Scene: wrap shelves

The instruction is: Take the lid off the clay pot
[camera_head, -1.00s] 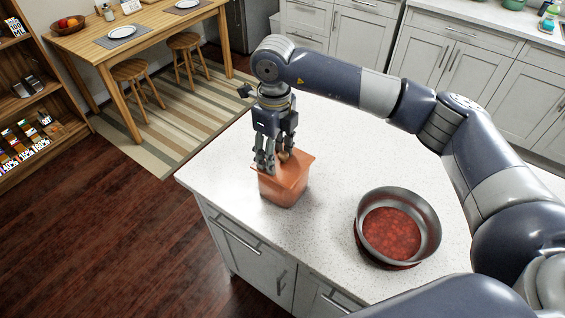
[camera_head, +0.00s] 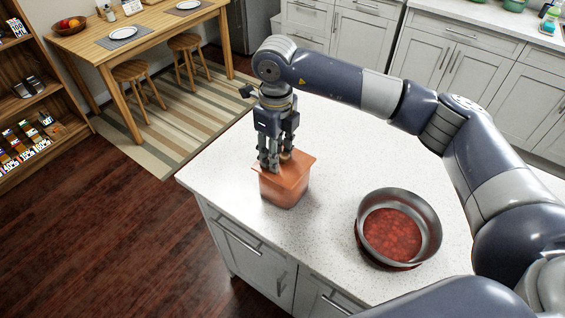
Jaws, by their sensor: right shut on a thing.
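The clay pot (camera_head: 284,192) is a squarish orange-brown pot standing upright near the left corner of the white speckled counter. Its lid (camera_head: 298,167) is the same colour and sits on top of the pot; I see no clear gap between them. My right gripper (camera_head: 277,163) points straight down over the lid, its fingers shut around the lid's knob, which they mostly hide. My left gripper is not in view.
A dark round pan (camera_head: 432,238) with red contents stands on the counter (camera_head: 340,160) to the right of the pot. My right arm arches over the counter's right side. The counter between pot and pan is clear. A dining table (camera_head: 150,32) stands far left.

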